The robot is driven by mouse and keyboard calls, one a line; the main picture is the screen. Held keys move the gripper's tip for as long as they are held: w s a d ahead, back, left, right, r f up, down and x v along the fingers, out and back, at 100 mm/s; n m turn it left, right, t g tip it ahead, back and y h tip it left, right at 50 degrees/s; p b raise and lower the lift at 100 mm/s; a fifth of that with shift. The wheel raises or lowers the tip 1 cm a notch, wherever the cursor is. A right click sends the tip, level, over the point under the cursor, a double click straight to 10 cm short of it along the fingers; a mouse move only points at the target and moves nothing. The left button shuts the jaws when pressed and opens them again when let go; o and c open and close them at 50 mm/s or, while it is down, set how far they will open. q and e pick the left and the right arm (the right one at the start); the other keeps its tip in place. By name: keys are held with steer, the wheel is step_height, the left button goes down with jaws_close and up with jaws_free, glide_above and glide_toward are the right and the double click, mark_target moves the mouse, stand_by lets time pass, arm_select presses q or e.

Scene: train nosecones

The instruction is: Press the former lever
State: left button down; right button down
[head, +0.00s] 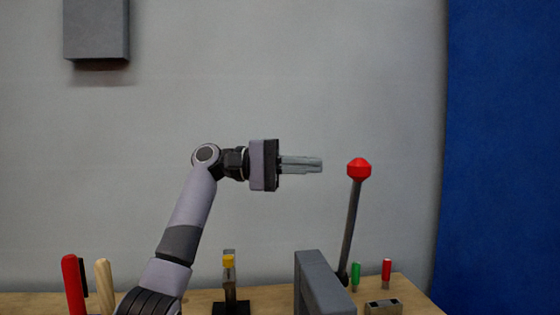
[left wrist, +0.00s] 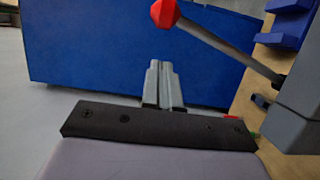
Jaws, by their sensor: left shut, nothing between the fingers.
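The former lever (head: 350,222) is a dark grey rod with a red knob (head: 358,169) on top. It rises from the right end of the bench and leans slightly right in the head view. My left gripper (head: 321,164) is shut and empty, pointing right, to the left of the knob at about its height. A gap shows between them in the head view. In the left wrist view the shut fingers (left wrist: 164,66) are in the middle, and the red knob (left wrist: 164,13) is above them with the rod (left wrist: 232,51) running down to the right. My right gripper is not in view.
A grey block-shaped machine part (head: 322,284) stands left of the lever base. Green (head: 355,276) and red (head: 386,272) handles stand to its right. A yellow-topped tool (head: 229,263) and a red-handled tool (head: 73,284) stand further left. The air around the knob is clear.

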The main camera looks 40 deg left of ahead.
arm_select(q)
steer(key=d, duration=0.5)
steer(key=shift+s, duration=0.25)
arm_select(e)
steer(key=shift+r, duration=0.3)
